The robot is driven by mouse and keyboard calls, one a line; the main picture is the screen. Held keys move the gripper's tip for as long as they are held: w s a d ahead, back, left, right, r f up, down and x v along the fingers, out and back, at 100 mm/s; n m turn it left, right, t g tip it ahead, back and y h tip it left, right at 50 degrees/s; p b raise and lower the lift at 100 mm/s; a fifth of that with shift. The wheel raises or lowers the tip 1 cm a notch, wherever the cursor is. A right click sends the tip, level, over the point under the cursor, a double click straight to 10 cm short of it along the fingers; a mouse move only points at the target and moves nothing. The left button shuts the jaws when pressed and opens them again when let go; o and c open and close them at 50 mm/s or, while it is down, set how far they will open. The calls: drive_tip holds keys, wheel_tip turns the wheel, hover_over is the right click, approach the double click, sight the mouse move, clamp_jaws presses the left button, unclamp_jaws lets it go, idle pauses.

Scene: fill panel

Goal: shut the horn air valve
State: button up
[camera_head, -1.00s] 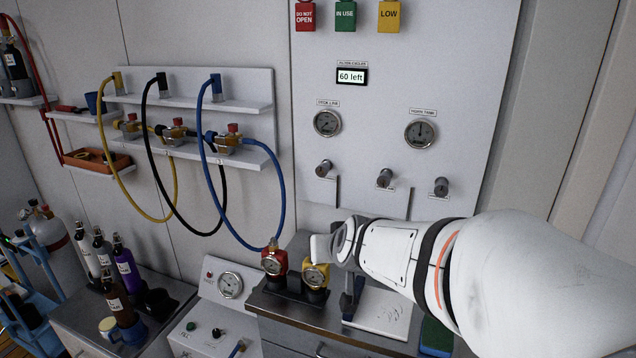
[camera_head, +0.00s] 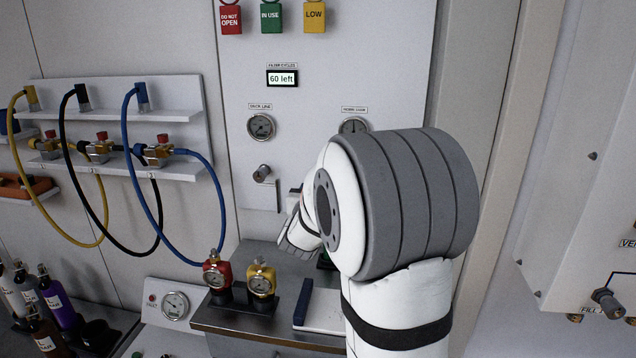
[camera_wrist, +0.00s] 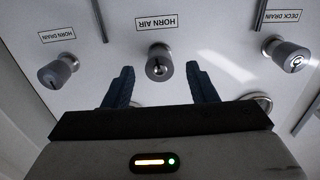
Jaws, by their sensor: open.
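In the wrist view, which shows the panel upside down, the horn air valve (camera_wrist: 159,65) is a grey knob by its "HORN AIR" label (camera_wrist: 157,22). My gripper (camera_wrist: 160,73) is open, with one dark blue finger on each side of the knob in the picture. I see no contact, and the depth between the fingertips and the knob is hard to tell. Whether the valve is turned open or shut does not show clearly. In the head view my arm hides this valve and most of my gripper.
The horn drain knob (camera_wrist: 56,71) and deck drain knob (camera_wrist: 285,54) flank the valve; the latter also shows in the head view (camera_head: 262,173). Gauges, including the partly covered horn tank gauge (camera_head: 354,125), sit above. A metal counter (camera_head: 235,318) with red and yellow gauge units stands below.

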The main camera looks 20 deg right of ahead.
drive_tip(key=x, duration=0.2)
drive_tip(key=shift+w+d, duration=0.2)
drive_tip(key=shift+w, duration=0.05)
drive_tip(key=shift+c, duration=0.5)
